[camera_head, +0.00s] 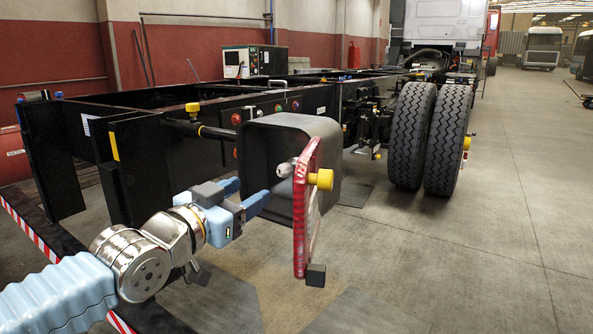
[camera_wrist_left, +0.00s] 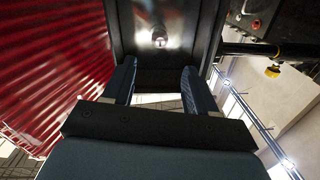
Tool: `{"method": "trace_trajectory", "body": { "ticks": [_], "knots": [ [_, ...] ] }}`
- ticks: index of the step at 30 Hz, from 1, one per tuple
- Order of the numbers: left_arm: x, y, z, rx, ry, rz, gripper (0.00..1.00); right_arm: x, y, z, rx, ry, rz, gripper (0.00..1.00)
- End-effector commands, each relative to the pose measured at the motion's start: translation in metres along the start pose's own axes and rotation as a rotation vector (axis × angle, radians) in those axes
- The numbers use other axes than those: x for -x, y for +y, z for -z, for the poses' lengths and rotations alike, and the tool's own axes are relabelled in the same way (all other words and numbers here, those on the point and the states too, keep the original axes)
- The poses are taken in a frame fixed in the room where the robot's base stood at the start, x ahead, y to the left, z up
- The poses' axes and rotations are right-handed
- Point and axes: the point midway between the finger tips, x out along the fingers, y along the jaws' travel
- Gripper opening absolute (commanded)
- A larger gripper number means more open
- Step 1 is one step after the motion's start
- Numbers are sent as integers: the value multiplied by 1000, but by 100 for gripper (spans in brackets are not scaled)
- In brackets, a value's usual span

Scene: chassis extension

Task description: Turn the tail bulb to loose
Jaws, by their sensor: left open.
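The tail bulb (camera_head: 285,170) is a small pale tip beside the open red lamp cover (camera_head: 305,215) in the head view. In the left wrist view the bulb (camera_wrist_left: 159,40) shows as a bright silver piece on the back of a dark housing, beyond my fingers. The dark grey lamp housing (camera_head: 255,150) is a box at the chassis end. My left gripper (camera_head: 250,193) is open and empty at the housing's open side. In the left wrist view its two blue fingers (camera_wrist_left: 159,78) stand apart, with the bulb ahead between them and not touched. My right gripper is not in view.
The ribbed red cover fills the left of the wrist view, close to the left finger. The black chassis rail (camera_head: 150,165) stands behind the housing. Large tyres (camera_head: 430,135) are further right, with open floor beyond.

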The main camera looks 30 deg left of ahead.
Motion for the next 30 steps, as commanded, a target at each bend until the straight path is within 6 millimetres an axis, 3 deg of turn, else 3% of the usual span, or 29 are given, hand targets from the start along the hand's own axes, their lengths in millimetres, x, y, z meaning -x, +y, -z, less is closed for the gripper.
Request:
{"method": "trace_trajectory", "body": {
  "ticks": [15, 21, 30],
  "knots": [
    [-109, 1, -2, 1, -5, -2, 57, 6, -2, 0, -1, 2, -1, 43],
    [-127, 1, -1, 2, -3, -1, 57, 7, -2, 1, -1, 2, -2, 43],
    [-129, 1, -1, 2, -2, -1, 57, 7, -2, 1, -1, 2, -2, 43]
  ]
}}
